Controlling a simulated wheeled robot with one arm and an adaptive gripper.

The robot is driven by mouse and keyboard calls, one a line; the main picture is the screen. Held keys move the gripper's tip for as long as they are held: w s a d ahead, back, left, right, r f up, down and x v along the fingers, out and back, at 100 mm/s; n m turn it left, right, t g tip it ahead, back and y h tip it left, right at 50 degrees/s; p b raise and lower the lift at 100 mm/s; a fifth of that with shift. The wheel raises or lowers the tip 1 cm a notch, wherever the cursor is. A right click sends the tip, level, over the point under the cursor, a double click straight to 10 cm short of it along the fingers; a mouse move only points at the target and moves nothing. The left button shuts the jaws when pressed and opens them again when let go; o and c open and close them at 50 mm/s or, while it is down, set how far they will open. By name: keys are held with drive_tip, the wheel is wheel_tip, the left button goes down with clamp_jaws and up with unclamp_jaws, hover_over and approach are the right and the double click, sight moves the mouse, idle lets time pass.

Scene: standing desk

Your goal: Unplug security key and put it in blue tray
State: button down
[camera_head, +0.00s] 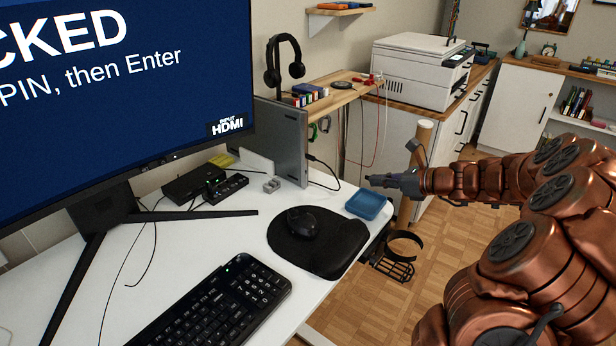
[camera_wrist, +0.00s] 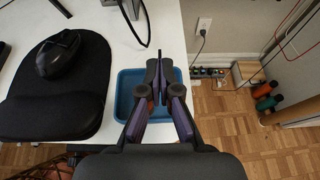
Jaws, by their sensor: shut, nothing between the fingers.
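The blue tray (camera_head: 367,205) sits on the white desk near its right edge. In the wrist view the blue tray (camera_wrist: 126,90) lies beneath my fingers, which hide its middle. My gripper (camera_head: 371,179) is above the tray; in the wrist view its fingers (camera_wrist: 160,66) are shut with nothing held. I cannot make out a security key for certain, either at the hub or in the tray.
A black mouse (camera_head: 302,222) rests on a dark pad (camera_head: 330,247) left of the tray. A keyboard (camera_head: 215,305) is at the front. A grey upright case (camera_head: 283,143) and small grey blocks (camera_head: 272,185) stand behind. The desk edge lies just right of the tray.

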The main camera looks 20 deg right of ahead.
sight(376, 206)
drive_tip(key=shift+f+b, duration=2.55)
drive_tip(key=shift+b, duration=0.1)
drive_tip(key=c, duration=1.2)
unclamp_jaws()
drive_tip(key=shift+c, duration=0.2)
drive_tip(key=shift+r, duration=0.1)
drive_tip(key=v, duration=1.2)
drive_tip(key=shift+s, duration=0.1)
